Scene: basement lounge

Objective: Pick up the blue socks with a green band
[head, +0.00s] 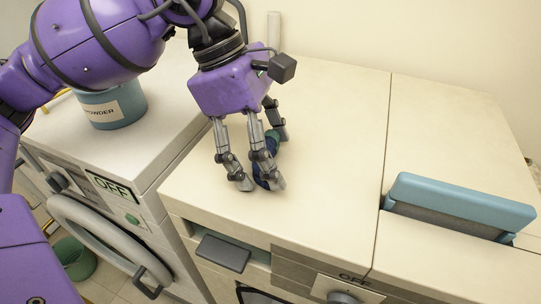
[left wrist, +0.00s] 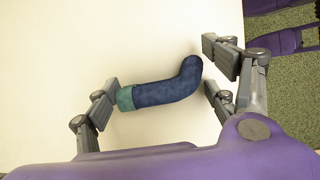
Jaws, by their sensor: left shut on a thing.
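The blue socks with a green band (left wrist: 165,93) show in the left wrist view as one bent dark blue roll with a green cuff at its left end. In the head view the socks (head: 264,172) are partly hidden behind the fingers, on the cream top of the machine (head: 325,150). My left gripper (head: 257,168) points down over them. Its fingers are shut on the socks lengthwise, at the green cuff and at the toe end. Whether the socks touch the top, I cannot tell. My right gripper is not in view.
A blue powder tub (head: 112,112) stands on the left washer (head: 150,160), behind my left arm. A blue hinged lid (head: 460,208) stands raised at the right. The cream top is clear around the gripper. A green bucket (head: 75,259) stands on the floor at lower left.

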